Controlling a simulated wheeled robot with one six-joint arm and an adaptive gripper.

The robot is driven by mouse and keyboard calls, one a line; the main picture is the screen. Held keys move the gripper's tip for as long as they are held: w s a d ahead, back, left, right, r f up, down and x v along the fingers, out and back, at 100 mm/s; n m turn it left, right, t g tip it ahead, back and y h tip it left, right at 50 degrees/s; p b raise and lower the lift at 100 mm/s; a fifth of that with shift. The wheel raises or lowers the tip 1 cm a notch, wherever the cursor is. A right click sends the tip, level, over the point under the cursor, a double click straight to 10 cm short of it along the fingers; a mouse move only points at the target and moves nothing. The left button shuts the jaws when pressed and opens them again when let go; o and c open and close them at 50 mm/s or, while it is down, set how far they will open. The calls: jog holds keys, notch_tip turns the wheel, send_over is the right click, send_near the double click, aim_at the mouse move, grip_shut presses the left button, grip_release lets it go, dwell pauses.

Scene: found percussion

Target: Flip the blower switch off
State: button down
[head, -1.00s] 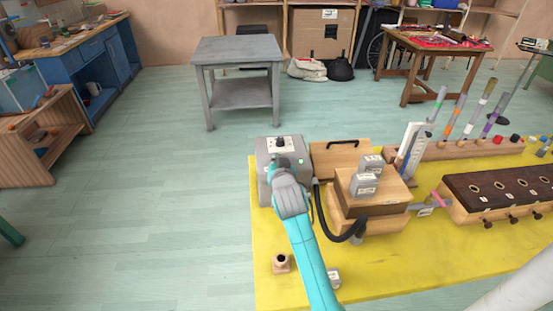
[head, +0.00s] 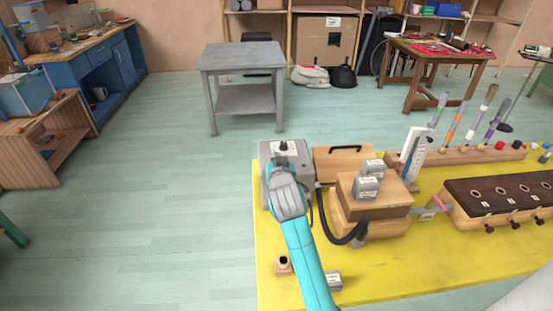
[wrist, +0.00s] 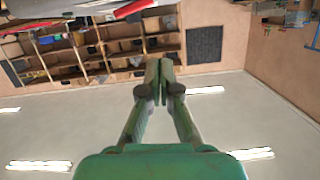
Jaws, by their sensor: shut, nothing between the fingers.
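The blower is a grey box (head: 271,152) with a dark knob and a pale label on top, at the yellow table's far left corner in the head view. My teal arm with its grey wrist stands in front of the box and covers much of its near face. No switch can be made out. In the wrist view my gripper (wrist: 160,72) is shut and empty, its green fingers together. The blower does not show there, and the head view hides the fingertips, so contact cannot be told.
A black hose runs from the blower to a wooden bellows box (head: 372,211) with grey weights. A wooden pipe chest (head: 500,193) stands at right. A small wooden cup (head: 283,266) and a grey weight (head: 333,280) lie near the arm. Floor left of the table is clear.

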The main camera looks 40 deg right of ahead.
jog(key=v, duration=0.6)
jog(key=shift+a, duration=0.4)
jog(key=s+a+f+n+t+y, duration=0.2)
jog(key=s+a+f+n+y, duration=0.3)
jog(key=s+a+f, duration=1)
jog(key=s+a+n+y, duration=0.1)
jog(key=s+a, duration=0.1)
jog(key=s, duration=1.2)
jog(key=s+a+r+n+y, duration=0.1)
jog(key=s+a+y, duration=0.1)
jog(key=s, duration=1.2)
jog(key=shift+a+r+n, duration=0.25)
jog(key=shift+a+n, duration=0.05)
jog(key=shift+a, duration=0.15)
